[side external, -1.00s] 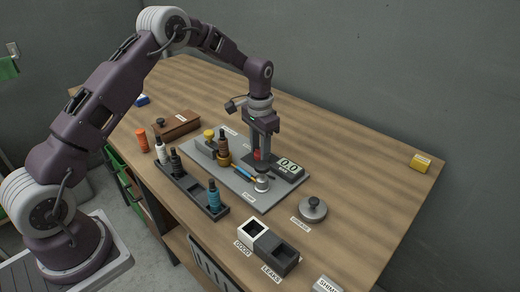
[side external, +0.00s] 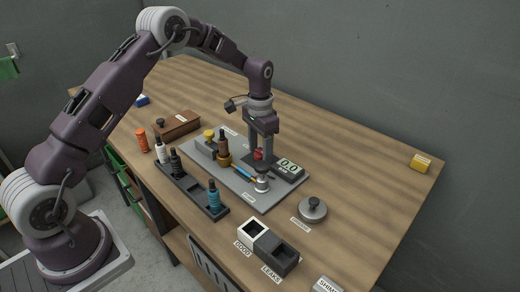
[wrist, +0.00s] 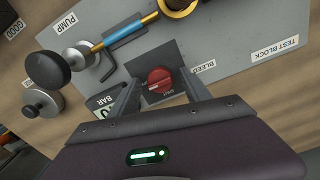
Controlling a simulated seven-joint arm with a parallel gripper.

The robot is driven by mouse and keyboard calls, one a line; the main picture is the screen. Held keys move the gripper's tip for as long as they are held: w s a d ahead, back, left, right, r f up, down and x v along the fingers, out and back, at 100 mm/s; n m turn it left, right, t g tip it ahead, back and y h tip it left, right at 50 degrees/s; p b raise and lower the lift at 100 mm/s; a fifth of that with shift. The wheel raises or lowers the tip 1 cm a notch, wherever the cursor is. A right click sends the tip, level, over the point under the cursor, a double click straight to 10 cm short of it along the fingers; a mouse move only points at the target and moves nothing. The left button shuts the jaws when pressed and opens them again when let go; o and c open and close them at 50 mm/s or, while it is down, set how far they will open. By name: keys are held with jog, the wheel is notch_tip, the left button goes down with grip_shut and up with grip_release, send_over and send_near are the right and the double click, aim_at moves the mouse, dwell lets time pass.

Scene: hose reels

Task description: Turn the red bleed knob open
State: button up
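The red bleed knob (wrist: 159,79) sits on a dark plate beside the BLEED label in the wrist view. A light line runs across its face, and small lettering beside it is too small to read surely. In the side external view the knob (side external: 258,154) shows below my gripper. My gripper (wrist: 160,78) points down at the knob, with one finger on each side. Gaps show between the fingers and the knob, so it is open and holds nothing. Whether the fingertips reach down level with the knob is hard to tell.
The gauge (side external: 288,164) beside the knob reads 0.0. A blue-sleeved pipe (wrist: 125,35) and the black pump knob (wrist: 52,69) are close by on the grey test plate (side external: 258,204). A bottle rack (side external: 176,187) stands to the left. The right of the bench is mostly clear.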

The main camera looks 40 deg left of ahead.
aim_at(260, 151)
notch_tip(260, 151, up, 7)
jog(key=shift+f, duration=0.1)
dwell(0.3)
